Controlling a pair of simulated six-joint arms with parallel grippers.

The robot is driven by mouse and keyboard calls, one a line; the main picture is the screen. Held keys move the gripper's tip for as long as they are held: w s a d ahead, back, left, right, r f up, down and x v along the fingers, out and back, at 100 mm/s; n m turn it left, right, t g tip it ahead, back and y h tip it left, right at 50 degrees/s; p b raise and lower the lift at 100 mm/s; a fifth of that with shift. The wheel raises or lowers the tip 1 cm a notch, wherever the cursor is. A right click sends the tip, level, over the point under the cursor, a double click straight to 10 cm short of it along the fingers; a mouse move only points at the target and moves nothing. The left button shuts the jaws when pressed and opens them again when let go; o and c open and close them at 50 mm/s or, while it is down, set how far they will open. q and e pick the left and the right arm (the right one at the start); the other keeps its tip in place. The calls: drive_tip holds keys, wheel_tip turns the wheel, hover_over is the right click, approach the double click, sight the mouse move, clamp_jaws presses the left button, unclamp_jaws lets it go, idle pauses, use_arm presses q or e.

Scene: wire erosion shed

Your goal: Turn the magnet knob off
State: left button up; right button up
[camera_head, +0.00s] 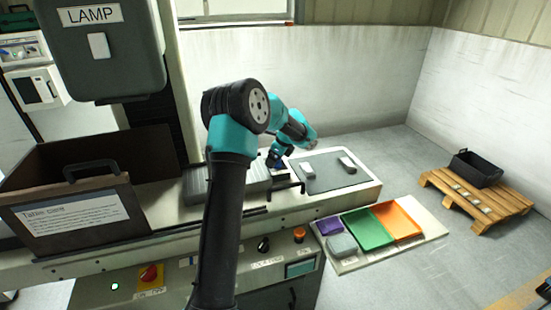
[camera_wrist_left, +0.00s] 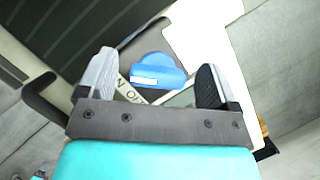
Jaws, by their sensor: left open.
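The magnet knob (camera_wrist_left: 160,66) is a blue rounded knob with a white mark near its lower left edge, beside an ON/OFF label (camera_wrist_left: 130,92) in the left wrist view. My left gripper (camera_wrist_left: 155,62) is open, with one finger on each side of the knob and a gap visible to both. I cannot tell how far above the knob the fingertips are. In the head view my left gripper (camera_head: 275,162) points down at the machine table beside the dark ribbed block (camera_head: 240,178), and the knob there is mostly hidden. My right gripper is not in view.
A grey mat (camera_head: 320,178) with a small block (camera_head: 347,164) lies right of the gripper. A dark bracket (camera_wrist_left: 42,98) is close to the left finger. A board (camera_head: 432,228) holds coloured trays. The brown tank door (camera_head: 75,215) stands left. A red panel knob (camera_head: 149,274) is below.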

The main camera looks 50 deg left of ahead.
use_arm(q)
drive_tip(key=c, duration=0.9)
drive_tip(key=shift+n, duration=0.3)
drive_tip(key=n, duration=0.2)
drive_tip(key=n+g, duration=0.1)
drive_tip(key=shift+s+f+n+g+h, duration=0.1)
drive_tip(key=shift+n+g+h, duration=0.2)
drive_tip(key=shift+n+h, duration=0.1)
drive_tip(key=n, duration=0.2)
drive_tip(key=n+h, duration=0.1)
drive_tip(key=n, duration=0.1)
drive_tip(key=shift+d+n+g+h, duration=0.1)
drive_tip(key=shift+n+g+h, duration=0.2)
drive_tip(key=shift+g, duration=0.1)
drive_tip(key=n+h, duration=0.1)
drive_tip(key=n, duration=0.3)
drive_tip(key=shift+s+d+n+g+h, duration=0.1)
drive_tip(key=shift+n+g+h, duration=0.2)
drive_tip(key=shift+h, duration=0.1)
drive_tip(key=shift+d+n+h, duration=0.15)
drive_tip(key=shift+n+h, duration=0.65)
drive_tip(key=shift+n, duration=1.5)
